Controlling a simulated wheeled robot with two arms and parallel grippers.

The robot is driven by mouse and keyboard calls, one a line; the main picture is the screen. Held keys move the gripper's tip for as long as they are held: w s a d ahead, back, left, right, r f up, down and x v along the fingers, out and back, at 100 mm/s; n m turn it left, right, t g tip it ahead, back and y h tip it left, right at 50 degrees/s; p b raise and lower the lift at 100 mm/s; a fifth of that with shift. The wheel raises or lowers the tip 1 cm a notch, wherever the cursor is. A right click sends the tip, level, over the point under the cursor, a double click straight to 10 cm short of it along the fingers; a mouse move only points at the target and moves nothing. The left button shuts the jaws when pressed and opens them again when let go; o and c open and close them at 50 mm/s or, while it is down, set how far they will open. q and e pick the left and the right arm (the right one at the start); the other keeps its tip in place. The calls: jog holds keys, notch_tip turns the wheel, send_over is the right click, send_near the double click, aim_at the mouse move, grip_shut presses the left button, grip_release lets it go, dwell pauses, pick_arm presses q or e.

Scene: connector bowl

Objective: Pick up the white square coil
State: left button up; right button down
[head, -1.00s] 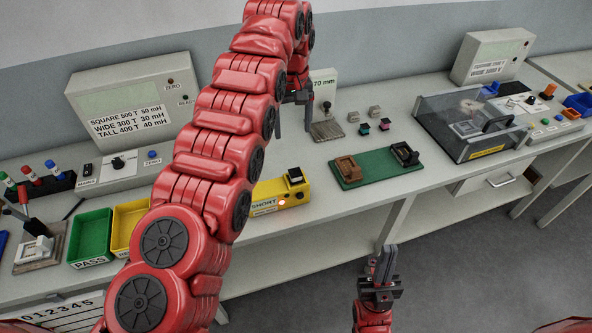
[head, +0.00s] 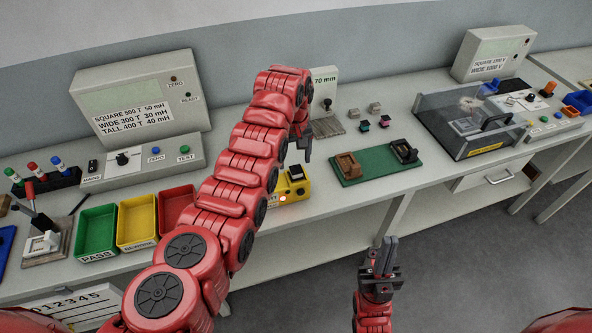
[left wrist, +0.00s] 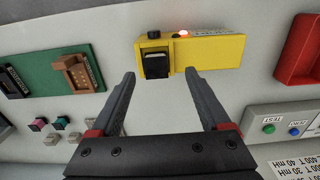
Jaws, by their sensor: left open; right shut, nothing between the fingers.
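A white squarish part (head: 42,244), which looks like the white square coil, sits on a fixture with a red-handled lever at the far left in the head view. It is small, and I cannot tell how it is held. My left gripper (head: 302,151) hangs over the bench beside the yellow box, well to the right of that part. In the left wrist view my left gripper (left wrist: 160,76) is open with nothing between its fingers, and the white part is not in that view. My right gripper (head: 386,242) is shut and empty in front of the bench.
A yellow box (head: 297,192) with a lit red lamp is just below my left gripper. Green (head: 97,234), yellow (head: 137,222) and red (head: 177,208) bins stand left of it. A green board (head: 378,166) with brown and black blocks lies to the right.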

aim_at(297, 170)
pick_arm(q)
jog(key=shift+s+f+p, duration=0.1)
jog(key=shift+f+p, duration=0.1)
jog(key=shift+p, duration=0.15)
jog(key=shift+d+f+p, duration=0.15)
jog(key=shift+f+p, duration=0.1)
jog(key=shift+f, duration=0.3)
jog(key=shift+d+f+p, duration=0.15)
jog(key=shift+f+p, duration=0.05)
jog(key=shift+f, duration=0.35)
jog(key=shift+w+f+b, duration=0.2)
jog(key=shift+f+b, duration=0.6)
jog(key=shift+f, duration=0.45)
grip_shut()
